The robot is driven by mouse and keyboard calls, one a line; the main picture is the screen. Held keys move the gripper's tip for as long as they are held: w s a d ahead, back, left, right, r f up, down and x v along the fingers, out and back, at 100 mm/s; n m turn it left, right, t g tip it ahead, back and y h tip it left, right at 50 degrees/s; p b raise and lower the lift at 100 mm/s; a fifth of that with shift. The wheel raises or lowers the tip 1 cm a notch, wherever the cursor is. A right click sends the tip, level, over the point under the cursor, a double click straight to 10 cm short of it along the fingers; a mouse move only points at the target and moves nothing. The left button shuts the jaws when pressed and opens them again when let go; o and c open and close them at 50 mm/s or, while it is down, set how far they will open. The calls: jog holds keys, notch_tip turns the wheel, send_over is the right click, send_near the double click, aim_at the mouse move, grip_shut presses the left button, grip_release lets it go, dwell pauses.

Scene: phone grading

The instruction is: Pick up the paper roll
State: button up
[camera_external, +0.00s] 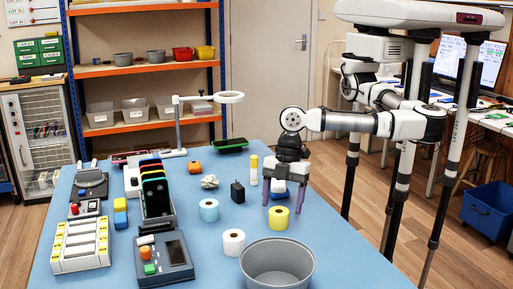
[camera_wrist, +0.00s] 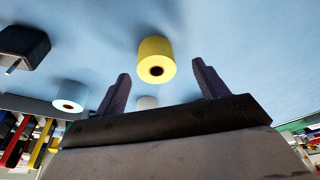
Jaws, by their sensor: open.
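Three paper rolls stand on the blue table: a yellow roll (camera_external: 279,218), a white roll (camera_external: 234,242) and a light blue roll (camera_external: 209,210). My gripper (camera_external: 282,202) is open and empty, pointing down just above and behind the yellow roll. In the wrist view the yellow roll (camera_wrist: 156,60) appears between the two purple fingertips (camera_wrist: 163,72), with no contact visible. The light blue roll (camera_wrist: 70,97) is to the left there. The white roll (camera_wrist: 147,103) is mostly hidden behind the gripper body.
A grey bowl (camera_external: 277,266) stands at the front, near the white and yellow rolls. A phone rack (camera_external: 155,190) and a button box (camera_external: 163,259) are left. The table's right side is clear.

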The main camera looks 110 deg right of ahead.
aim_at(279, 210)
jog(key=shift+p+x, duration=0.4)
jog(key=shift+x, duration=1.5)
jog(key=shift+w+d, duration=0.15)
jog(key=shift+w, duration=0.05)
jog(key=c, duration=1.1)
